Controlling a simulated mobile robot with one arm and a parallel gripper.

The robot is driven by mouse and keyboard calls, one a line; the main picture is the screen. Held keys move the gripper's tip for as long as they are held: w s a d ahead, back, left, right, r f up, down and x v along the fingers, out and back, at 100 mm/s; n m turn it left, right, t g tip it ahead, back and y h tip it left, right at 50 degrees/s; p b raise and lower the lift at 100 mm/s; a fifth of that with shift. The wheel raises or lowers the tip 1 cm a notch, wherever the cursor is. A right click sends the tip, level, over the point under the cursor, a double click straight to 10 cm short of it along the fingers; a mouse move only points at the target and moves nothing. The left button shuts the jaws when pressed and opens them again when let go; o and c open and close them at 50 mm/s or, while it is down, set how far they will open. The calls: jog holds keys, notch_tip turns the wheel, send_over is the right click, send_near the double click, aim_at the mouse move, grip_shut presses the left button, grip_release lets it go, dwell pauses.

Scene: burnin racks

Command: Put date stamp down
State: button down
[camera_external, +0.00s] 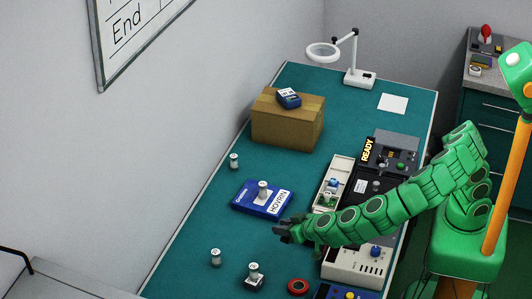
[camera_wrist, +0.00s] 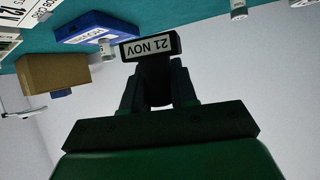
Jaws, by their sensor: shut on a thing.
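My gripper (camera_external: 290,231) is shut on the date stamp (camera_wrist: 150,47), a dark block whose white label reads "21 NOV" upside down in the wrist view. My gripper also shows in that view (camera_wrist: 158,88), its two dark fingers around the stamp's dark body. In the external view the stamp is small and dark at the fingertips, hard to separate from them. It is held above the green bench top (camera_external: 195,218), just to the right of and below the blue HOVRIN box (camera_external: 243,207). The exact gap to the bench cannot be told.
A white-topped piece (camera_external: 263,190) stands on the blue box. White-topped pieces (camera_external: 216,257) (camera_external: 254,272) stand nearer the front, with a red ring (camera_external: 298,287) beside them. A cardboard box (camera_external: 285,127) stands behind. Equipment with a READY sign (camera_external: 367,150) fills the right side. The left bench strip is mostly clear.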

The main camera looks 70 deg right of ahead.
jog(key=w+d+r+n+y, duration=0.2)
jog(key=w+d+r, duration=0.1)
jog(key=w+d, duration=0.65)
jog(key=shift+t, duration=0.3)
jog(key=w+a+f, duration=0.2)
jog(key=w+f, duration=0.1)
jog(key=w, duration=0.1)
jog(key=w+a+f, duration=0.2)
jog(key=w, duration=0.3)
jog(key=w+a+f, duration=0.2)
jog(key=w+f, duration=0.1)
jog(key=w, duration=0.1)
jog(key=shift+w+a+f, duration=0.2)
jog(key=shift+w+f, duration=0.1)
jog(key=shift+f, duration=0.05)
jog(key=shift+w+a+f, duration=0.1)
jog(key=shift+w+f, duration=0.5)
jog(key=shift+f, duration=1.6)
jog(key=c, duration=0.9)
grip_release()
jog(key=shift+f, duration=0.15)
jog(key=shift+r, duration=0.2)
